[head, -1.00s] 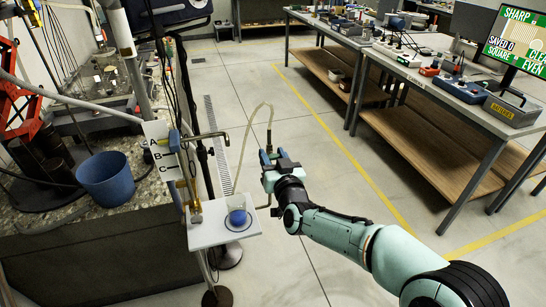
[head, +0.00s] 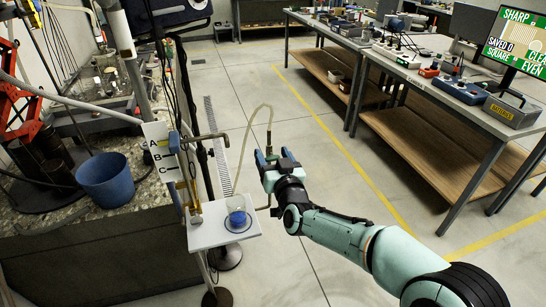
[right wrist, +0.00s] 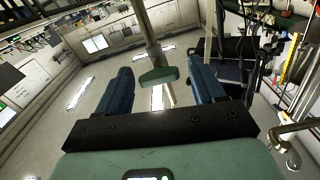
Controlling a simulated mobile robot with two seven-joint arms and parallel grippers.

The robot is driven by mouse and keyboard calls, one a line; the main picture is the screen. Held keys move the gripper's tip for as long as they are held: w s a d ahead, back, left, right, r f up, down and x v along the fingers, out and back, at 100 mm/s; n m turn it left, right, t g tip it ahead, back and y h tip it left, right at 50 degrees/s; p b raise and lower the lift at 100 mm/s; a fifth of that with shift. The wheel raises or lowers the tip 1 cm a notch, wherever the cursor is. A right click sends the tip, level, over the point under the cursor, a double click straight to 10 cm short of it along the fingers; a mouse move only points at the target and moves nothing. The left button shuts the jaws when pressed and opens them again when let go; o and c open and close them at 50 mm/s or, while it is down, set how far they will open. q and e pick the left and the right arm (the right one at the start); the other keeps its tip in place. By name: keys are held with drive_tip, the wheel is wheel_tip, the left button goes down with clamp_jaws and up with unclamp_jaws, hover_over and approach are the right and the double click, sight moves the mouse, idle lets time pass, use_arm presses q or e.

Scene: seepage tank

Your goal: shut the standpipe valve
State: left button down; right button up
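A white card lettered A, B, C (head: 161,157) stands by the tank, with a small blue part (head: 174,142) and a bent metal outlet pipe (head: 207,136) beside it. I cannot tell for sure which part is the standpipe valve. A clear beaker (head: 237,213) with blue liquid stands on a white shelf (head: 206,238) below. My right gripper (head: 276,156) is open, right of the pipe and apart from it. In the right wrist view, a green tab (right wrist: 158,76) shows between the spread blue fingers (right wrist: 160,92), apparently not gripped. My left gripper is out of view.
A looped clear hose (head: 246,132) with a brass-coloured fitting rises just behind the right gripper. A blue bucket (head: 106,180) stands on the tank bench at left. Workbenches (head: 452,81) with tools line the right. The floor between them is mostly clear.

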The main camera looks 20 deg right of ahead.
drive_tip(key=shift+f, duration=0.1)
drive_tip(key=s, duration=1.3)
drive_tip(key=shift+s+d, duration=0.2)
drive_tip(key=s+f+g+p, duration=0.2)
drive_tip(key=f+g+p, duration=0.15)
drive_tip(key=f, duration=0.95)
drive_tip(key=s+f+g+p, duration=0.2)
drive_tip(key=f+g, duration=0.3)
drive_tip(key=f, duration=0.9)
drive_tip(key=s+a+f+m+g+y+p, duration=0.1)
drive_tip(key=s+f+g, duration=0.4)
drive_tip(key=s, duration=0.8)
drive_tip(key=s+a+f+m+g+y+p, duration=0.2)
drive_tip(key=s+f+g, duration=0.3)
drive_tip(key=s+f, duration=0.5)
drive_tip(key=s+a+p, duration=0.1)
drive_tip(key=s, duration=0.2)
drive_tip(key=shift+f+p, duration=0.35)
drive_tip(key=shift+f, duration=0.05)
drive_tip(key=shift+w+g, duration=0.1)
drive_tip(key=shift+g, duration=0.15)
